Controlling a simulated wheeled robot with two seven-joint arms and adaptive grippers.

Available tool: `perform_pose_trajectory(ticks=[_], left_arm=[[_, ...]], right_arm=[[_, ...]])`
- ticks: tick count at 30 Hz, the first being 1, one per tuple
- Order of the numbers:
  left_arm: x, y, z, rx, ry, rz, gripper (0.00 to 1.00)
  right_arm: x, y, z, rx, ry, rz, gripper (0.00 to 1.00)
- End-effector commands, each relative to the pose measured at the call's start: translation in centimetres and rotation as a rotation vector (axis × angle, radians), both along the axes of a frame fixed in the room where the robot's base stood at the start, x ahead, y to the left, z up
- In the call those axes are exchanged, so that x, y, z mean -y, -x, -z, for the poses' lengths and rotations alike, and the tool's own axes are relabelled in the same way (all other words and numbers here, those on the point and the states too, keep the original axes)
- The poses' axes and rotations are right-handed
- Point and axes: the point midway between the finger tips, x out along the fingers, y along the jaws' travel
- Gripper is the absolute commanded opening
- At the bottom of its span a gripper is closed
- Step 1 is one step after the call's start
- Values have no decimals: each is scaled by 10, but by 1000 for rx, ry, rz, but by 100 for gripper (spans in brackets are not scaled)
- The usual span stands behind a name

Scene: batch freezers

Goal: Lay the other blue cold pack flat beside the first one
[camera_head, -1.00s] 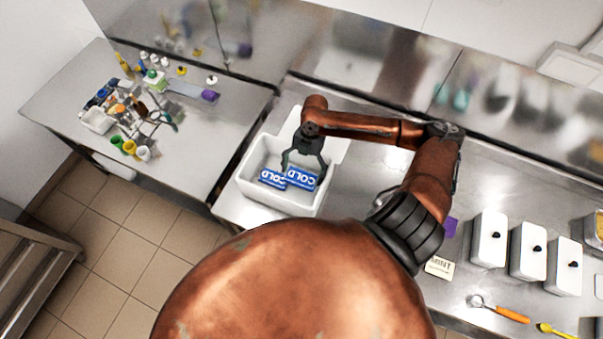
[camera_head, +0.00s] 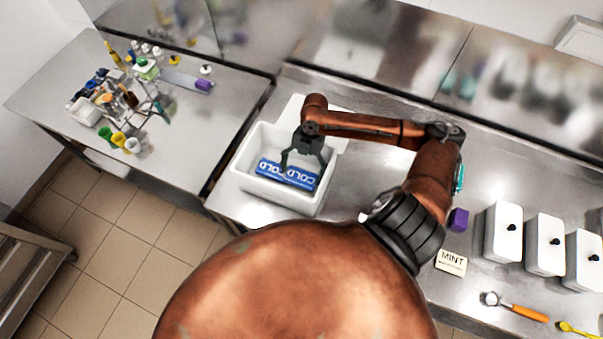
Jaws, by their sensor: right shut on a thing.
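Two blue cold packs with white COLD lettering are in a white open bin (camera_head: 243,178) on the steel counter. The left pack (camera_head: 267,169) lies in the bin's left part. The right pack (camera_head: 303,179) is close beside it, in line with it, and looks nearly flat; I cannot tell whether it touches the bin floor. My right gripper (camera_head: 303,170) reaches down into the bin, its fingers shut on the right pack. My left gripper is not in view.
The bin walls stand close around the gripper. A MINT card (camera_head: 451,262), a purple block (camera_head: 458,219), white lidded containers (camera_head: 503,232) and an orange-handled scoop (camera_head: 520,310) are on the right counter. A cluttered table (camera_head: 180,130) stands left, across a gap.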

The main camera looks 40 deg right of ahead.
Motion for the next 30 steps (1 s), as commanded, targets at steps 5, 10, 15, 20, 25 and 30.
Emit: perform_pose_trajectory(ticks=[5,10,15,20,25,30], left_arm=[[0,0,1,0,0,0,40],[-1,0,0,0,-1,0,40],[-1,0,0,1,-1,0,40],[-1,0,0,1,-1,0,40],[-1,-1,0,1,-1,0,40],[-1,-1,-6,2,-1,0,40]], right_arm=[[0,2,3,-7,2,1,53],[0,3,4,-8,2,2,93],[1,2,3,-6,1,2,100],[1,2,2,-6,2,2,100],[1,2,2,-6,2,2,100],[1,2,-3,-5,1,1,100]])
